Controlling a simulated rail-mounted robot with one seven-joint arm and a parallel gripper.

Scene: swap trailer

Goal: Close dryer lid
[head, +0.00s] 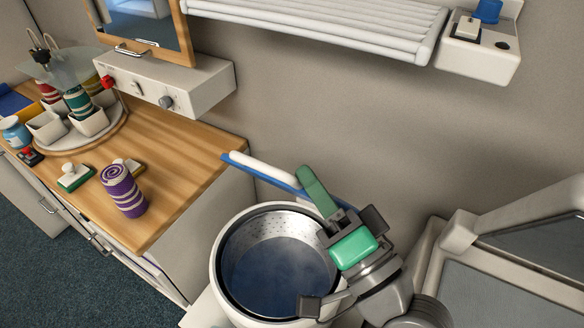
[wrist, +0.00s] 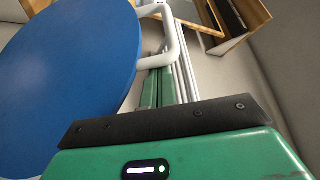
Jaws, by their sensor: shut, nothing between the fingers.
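The dryer is a white tub with a perforated metal drum (head: 275,265), open at the top, at the lower middle of the head view. Its blue lid (head: 268,178) stands raised above the drum's far side, seen nearly edge-on, with a white bar handle (head: 262,167) along it. In the wrist view the lid is a large blue disc (wrist: 70,70) on the left, with the white handle (wrist: 172,35) at its right edge. My gripper (head: 305,172) is shut and empty, its green fingers by the right end of the lid and handle. I cannot tell whether they touch.
A wooden counter (head: 190,155) on the left holds a purple striped roll (head: 123,190) and several small items. A white slatted rack (head: 330,20) is on the wall above. A pale panelled unit (head: 510,285) stands at the right. Bare wall lies behind the lid.

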